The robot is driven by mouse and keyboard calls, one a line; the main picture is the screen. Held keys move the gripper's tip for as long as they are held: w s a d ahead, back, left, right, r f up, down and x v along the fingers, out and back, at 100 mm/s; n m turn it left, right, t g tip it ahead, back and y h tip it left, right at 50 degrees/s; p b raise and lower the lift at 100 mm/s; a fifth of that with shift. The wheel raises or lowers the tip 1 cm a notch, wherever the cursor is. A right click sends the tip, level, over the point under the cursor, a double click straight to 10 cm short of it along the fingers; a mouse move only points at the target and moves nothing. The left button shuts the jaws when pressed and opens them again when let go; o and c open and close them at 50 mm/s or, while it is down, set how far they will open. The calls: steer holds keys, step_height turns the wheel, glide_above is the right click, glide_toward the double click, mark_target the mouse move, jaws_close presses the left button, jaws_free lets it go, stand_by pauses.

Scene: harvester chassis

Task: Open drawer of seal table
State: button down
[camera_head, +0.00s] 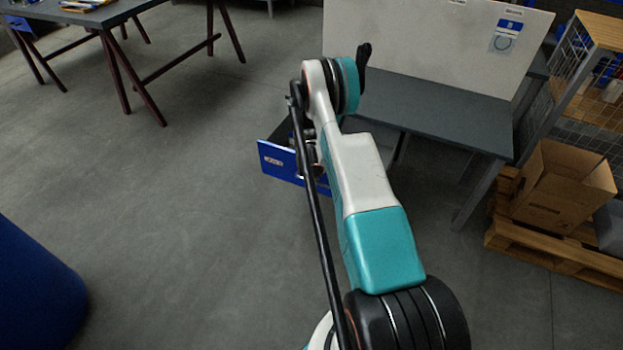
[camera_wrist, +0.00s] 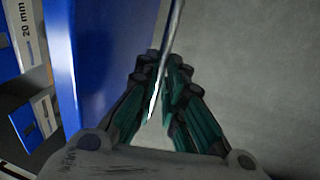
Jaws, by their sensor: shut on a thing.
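The seal table (camera_head: 440,110) is a grey table with a white backboard, right of centre in the head view. Its blue drawer (camera_head: 276,160) stands pulled out at the table's left, with part of its dark inside visible. My arm hides much of the drawer and the table's left part. In the wrist view the blue drawer front (camera_wrist: 100,60) stands left of my gripper (camera_wrist: 168,85). The gripper's teal and black fingers are shut on a thin metal drawer handle (camera_wrist: 174,35).
Labelled items, one marked 20 mm (camera_wrist: 30,35), show inside the drawer. A cardboard box (camera_head: 555,190) on a wooden pallet (camera_head: 540,250) stands right of the table. Another table (camera_head: 90,15) is at the upper left. The floor left of the drawer is clear.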

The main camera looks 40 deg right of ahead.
steer(key=c, duration=1.7)
jaws_free()
steer(key=r, duration=0.4)
steer(key=a+r, duration=0.1)
steer(key=r, duration=0.3)
steer(key=s+a+r, duration=0.1)
steer(key=r, duration=0.2)
steer(key=shift+a+r, duration=0.1)
steer(key=shift+r, duration=0.3)
